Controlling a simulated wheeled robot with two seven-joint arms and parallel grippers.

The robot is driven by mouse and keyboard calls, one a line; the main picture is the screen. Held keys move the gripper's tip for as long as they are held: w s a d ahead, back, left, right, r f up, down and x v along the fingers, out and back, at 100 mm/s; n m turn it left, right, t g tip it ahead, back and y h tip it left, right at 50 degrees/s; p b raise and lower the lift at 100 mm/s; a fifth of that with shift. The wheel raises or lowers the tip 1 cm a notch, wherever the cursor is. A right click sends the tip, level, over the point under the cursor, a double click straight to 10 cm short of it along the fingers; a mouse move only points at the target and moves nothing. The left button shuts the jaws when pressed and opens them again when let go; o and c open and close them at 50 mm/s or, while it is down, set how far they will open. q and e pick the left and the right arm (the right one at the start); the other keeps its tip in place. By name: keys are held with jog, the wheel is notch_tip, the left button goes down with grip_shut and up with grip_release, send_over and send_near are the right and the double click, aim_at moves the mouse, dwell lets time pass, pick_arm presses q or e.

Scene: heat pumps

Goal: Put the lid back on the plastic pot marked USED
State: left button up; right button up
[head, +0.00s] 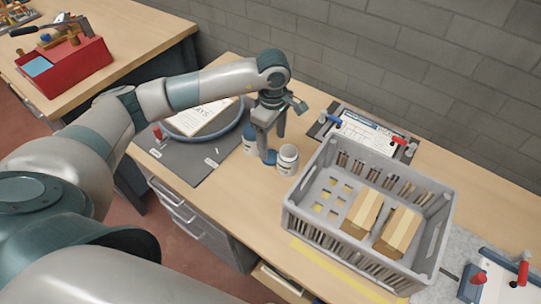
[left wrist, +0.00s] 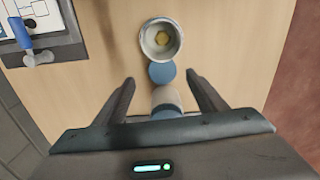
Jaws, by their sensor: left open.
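An open white pot (head: 287,162) with no lid stands on the table just left of the grey crate; its open mouth shows in the left wrist view (left wrist: 160,39). A round blue lid (head: 269,157) is beside it, and shows as a flat disc in the left wrist view (left wrist: 162,72). A second pot (head: 249,140) with a blue top stands to the left. I cannot read the pots' labels. My left gripper (head: 271,141) is open and empty, pointing down above the lid and the second pot; its fingers (left wrist: 160,78) are spread. My right gripper is not in view.
A grey crate (head: 318,238) holding two cardboard boxes stands right of the pots. A round tray (head: 238,118) with a paper lies on a dark mat at left. A brick wall closes the back.

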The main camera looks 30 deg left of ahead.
aim_at(271, 156)
pick_arm(q)
jog(key=shift+s+f+p, duration=0.15)
jog(key=shift+f+p, duration=0.35)
notch_tip(271, 156, down, 3)
jog(key=shift+s+p, duration=0.1)
jog(key=shift+p, duration=0.65)
jog(key=shift+f, duration=0.5)
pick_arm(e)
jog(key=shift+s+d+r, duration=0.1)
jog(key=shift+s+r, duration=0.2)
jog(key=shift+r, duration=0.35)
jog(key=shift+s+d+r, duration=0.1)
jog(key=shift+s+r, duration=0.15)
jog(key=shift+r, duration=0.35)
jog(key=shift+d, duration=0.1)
pick_arm(q)
jog(key=c, duration=1.1)
